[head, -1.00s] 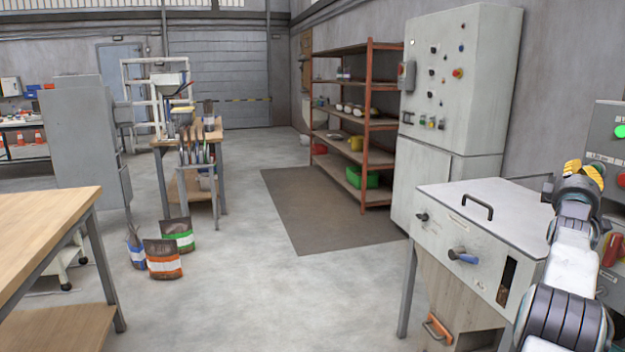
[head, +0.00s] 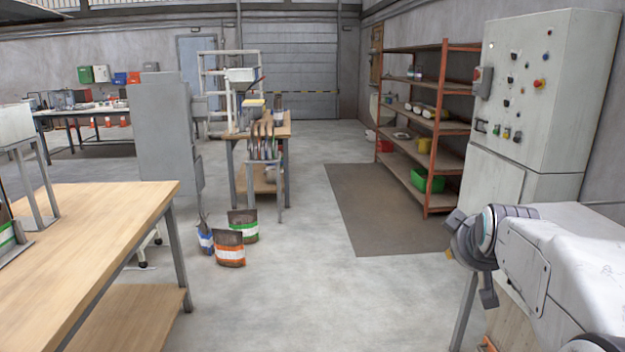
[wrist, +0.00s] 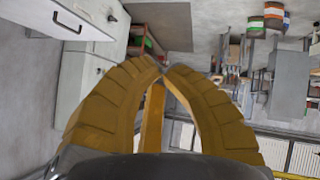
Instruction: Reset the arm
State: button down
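My gripper (wrist: 165,70) fills the middle of the wrist view. Its ribbed yellow fingers curve inward and their tips come together, with nothing seen between them. In the head view my arm (head: 560,265) reaches in from the lower right, with its dark round joint toward the middle.
A wooden table (head: 90,215) stands at left. Several bags (head: 229,250) stand on the floor near a workbench (head: 262,135). An orange shelf rack (head: 440,130) and a grey control cabinet (head: 545,110) stand at right. The floor between is clear.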

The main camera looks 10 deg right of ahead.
jog(key=s+a+f+g+y+p, duration=0.2)
jog(key=s+a+f+g, duration=0.1)
jog(key=s+a, duration=0.6)
jog(key=s+a+f+g+y+p, duration=0.2)
jog(key=s+a+f, duration=0.3)
jog(key=s+a, duration=0.4)
jog(key=s+g+p, duration=0.1)
jog(key=s, duration=0.6)
jog(key=shift+s+a+f, duration=0.2)
jog(key=shift+s+a, duration=0.15)
